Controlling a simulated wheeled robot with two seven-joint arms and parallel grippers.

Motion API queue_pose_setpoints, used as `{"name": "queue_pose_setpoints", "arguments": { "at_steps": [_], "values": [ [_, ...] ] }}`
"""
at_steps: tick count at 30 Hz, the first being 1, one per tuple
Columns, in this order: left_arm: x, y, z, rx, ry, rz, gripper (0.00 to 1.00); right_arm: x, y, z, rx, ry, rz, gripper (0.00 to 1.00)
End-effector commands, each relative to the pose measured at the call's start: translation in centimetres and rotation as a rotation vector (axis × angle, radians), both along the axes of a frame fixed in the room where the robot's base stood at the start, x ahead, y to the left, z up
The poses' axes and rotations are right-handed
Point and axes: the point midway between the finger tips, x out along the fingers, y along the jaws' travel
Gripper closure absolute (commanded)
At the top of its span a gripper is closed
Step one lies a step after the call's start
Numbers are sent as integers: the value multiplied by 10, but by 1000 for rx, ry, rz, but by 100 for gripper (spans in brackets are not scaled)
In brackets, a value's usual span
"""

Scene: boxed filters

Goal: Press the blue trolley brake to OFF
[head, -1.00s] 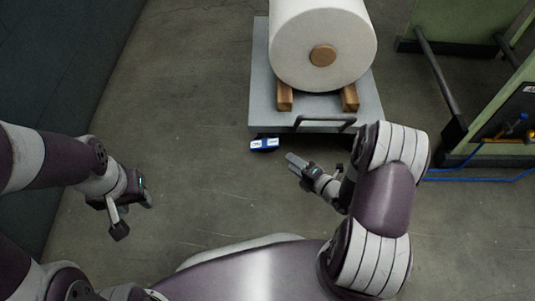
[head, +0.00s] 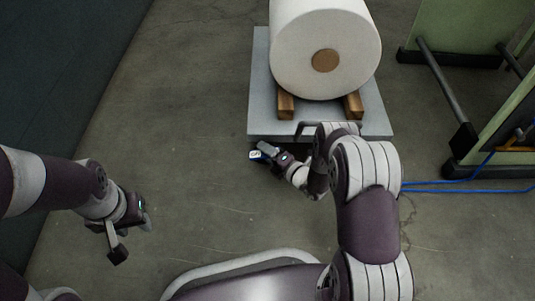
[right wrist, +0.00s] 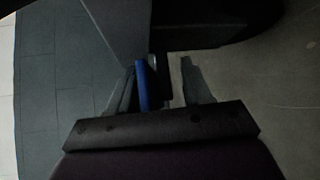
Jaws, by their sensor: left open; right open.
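The blue trolley brake (head: 254,156) is a small blue pedal with a pale label at the near left edge of the grey trolley (head: 260,105). Its label is too small to read. My right gripper (head: 264,152) is at the brake and partly covers it. In the right wrist view the blue brake (right wrist: 143,84) shows between the open fingers of my right gripper (right wrist: 160,85), closer to the left finger. I cannot tell whether a finger touches it. My left gripper (head: 130,232) is open and empty, low over bare floor at the left, far from the brake.
The trolley carries a large white roll (head: 322,40) on wooden blocks (head: 286,104). A dark handle (head: 305,127) is at its front edge, beside my right arm. A green machine frame (head: 450,35) and blue hoses (head: 450,187) are at the right. Floor left of the trolley is clear.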

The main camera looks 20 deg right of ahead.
Motion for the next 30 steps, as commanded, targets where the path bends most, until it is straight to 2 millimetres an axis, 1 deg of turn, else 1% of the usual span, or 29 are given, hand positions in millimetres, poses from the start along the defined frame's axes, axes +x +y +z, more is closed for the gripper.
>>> {"name": "queue_pose_setpoints", "arguments": {
  "at_steps": [2, 3, 5, 6, 7, 17, 30],
  "values": [
    [0, 0, 0, 0, 0, 0, 57, 0, 0, 0, 0, 0, 0, 51],
    [0, 0, 0, 0, 0, 0, 57, 0, 0, 0, 0, 0, 0, 58],
    [0, 0, 0, 0, 0, 0, 57, 0, 0, 0, 0, 0, 0, 77],
    [0, 0, 0, 0, 0, 0, 57, 0, 0, 0, 0, 0, 0, 90],
    [0, 0, 0, 0, 0, 0, 57, 0, 0, 0, 0, 0, 0, 100],
    [0, 0, -5, 0, 0, 0, 57, -1, -1, -2, 35, -10, 0, 100],
    [0, 0, -30, 0, 0, 0, 57, -1, -2, -6, 300, -86, 0, 100]
  ]
}}
